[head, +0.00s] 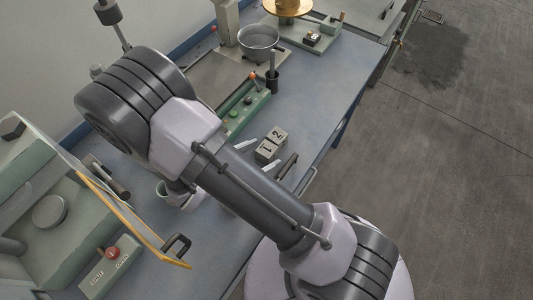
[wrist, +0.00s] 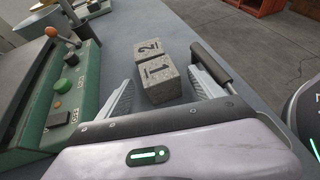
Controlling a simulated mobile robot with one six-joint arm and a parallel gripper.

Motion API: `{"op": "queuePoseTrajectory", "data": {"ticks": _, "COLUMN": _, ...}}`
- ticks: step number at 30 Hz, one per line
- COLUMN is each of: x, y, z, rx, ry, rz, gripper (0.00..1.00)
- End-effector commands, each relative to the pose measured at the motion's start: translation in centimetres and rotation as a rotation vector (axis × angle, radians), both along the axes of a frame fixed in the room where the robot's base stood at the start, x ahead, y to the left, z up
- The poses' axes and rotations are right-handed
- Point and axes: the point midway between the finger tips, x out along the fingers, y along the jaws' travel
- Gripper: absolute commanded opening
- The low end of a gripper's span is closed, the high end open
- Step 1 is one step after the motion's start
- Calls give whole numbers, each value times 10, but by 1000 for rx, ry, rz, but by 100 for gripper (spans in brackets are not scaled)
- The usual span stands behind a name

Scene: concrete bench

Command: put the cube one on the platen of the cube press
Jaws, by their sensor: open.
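Cube one (head: 265,151) is a grey concrete block marked 1, standing on the blue bench top. It also shows in the wrist view (wrist: 160,85), with cube two (wrist: 149,51) right behind it. My gripper (wrist: 163,72) is open, its two pale fingers on either side of cube one, with nothing held. In the head view the fingertips (head: 258,155) show at the cube, partly hidden by my arm. The cube press (head: 50,250) is the pale green machine at lower left. A round grey disc, which looks like its platen (head: 50,211), shows inside it. A yellow-edged guard (head: 130,220) stands at its front.
A green control box (wrist: 60,100) with buttons stands left of my gripper. A black handle (wrist: 212,65) is close to the right finger. A red-button box (head: 110,267) is by the press.

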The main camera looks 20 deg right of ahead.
Motion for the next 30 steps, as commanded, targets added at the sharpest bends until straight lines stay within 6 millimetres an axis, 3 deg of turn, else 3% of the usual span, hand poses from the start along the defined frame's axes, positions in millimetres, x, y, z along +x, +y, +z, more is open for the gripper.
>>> {"op": "queuePoseTrajectory", "data": {"ticks": 8, "x": 3, "y": -6, "z": -2, "rx": 1, "ry": 0, "rz": 0, "gripper": 77}}
{"op": "queuePoseTrajectory", "data": {"ticks": 20, "x": 3, "y": -6, "z": -2, "rx": 1, "ry": 0, "rz": 0, "gripper": 0}}
{"op": "queuePoseTrajectory", "data": {"ticks": 27, "x": 3, "y": -6, "z": -1, "rx": 1, "ry": -1, "rz": -2, "gripper": 0}}
{"op": "queuePoseTrajectory", "data": {"ticks": 30, "x": 3, "y": -6, "z": 14, "rx": 2, "ry": -2, "rz": -1, "gripper": 0}}
